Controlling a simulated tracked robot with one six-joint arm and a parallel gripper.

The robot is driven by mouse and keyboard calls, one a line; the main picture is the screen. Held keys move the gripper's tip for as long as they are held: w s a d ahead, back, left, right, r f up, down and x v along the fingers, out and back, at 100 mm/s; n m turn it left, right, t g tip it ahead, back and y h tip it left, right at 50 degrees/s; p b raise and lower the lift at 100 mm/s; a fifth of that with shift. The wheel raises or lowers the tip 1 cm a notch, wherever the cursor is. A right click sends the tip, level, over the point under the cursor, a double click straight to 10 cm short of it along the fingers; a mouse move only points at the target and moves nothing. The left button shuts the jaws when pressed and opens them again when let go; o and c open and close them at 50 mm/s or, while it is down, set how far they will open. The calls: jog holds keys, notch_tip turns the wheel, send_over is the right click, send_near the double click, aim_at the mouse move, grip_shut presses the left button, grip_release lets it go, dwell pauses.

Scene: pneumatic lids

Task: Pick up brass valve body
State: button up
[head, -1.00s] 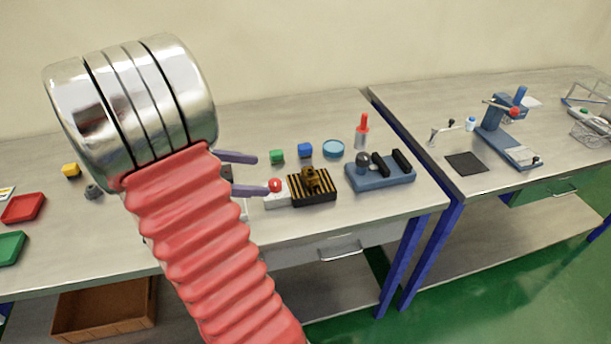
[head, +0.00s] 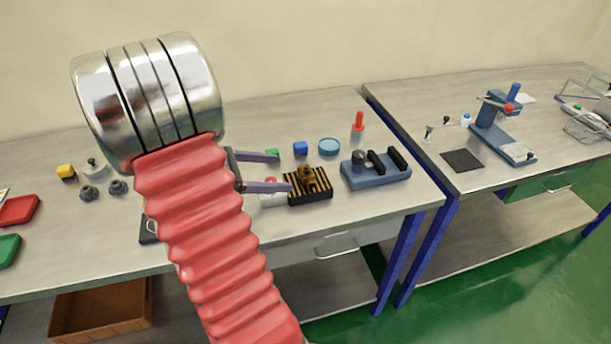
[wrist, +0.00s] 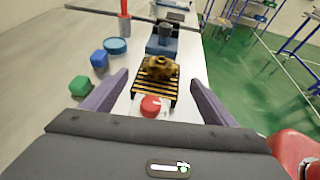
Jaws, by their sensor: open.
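The brass valve body (head: 307,174) sits on a black-and-yellow striped block (head: 322,195) on the workbench. It also shows in the wrist view (wrist: 159,68), on top of the striped block (wrist: 156,91), ahead of my gripper and between the lines of its fingers. My gripper (head: 284,172) is open, with two purple fingers pointing right toward the valve body. In the wrist view my gripper (wrist: 158,86) has a finger on each side, and nothing is held between them. A red button (wrist: 151,105) lies on the near side of the striped block.
A blue fixture with black bars (head: 376,172) stands right of the striped block. A green cube (wrist: 80,86), blue cube (head: 300,148), round blue dish (head: 329,146) and red-topped bottle (head: 358,125) stand behind. A second bench (head: 550,90) is at right.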

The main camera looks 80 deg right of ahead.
aim_at(300, 173)
jog(key=shift+x, duration=1.3)
jog(key=shift+s, duration=0.1)
jog(key=shift+x, duration=2.55)
jog(key=shift+d, duration=0.1)
jog(key=shift+r, duration=0.1)
jog(key=c, duration=1.5)
notch_tip(300, 173, up, 10)
jog(key=shift+r, duration=0.1)
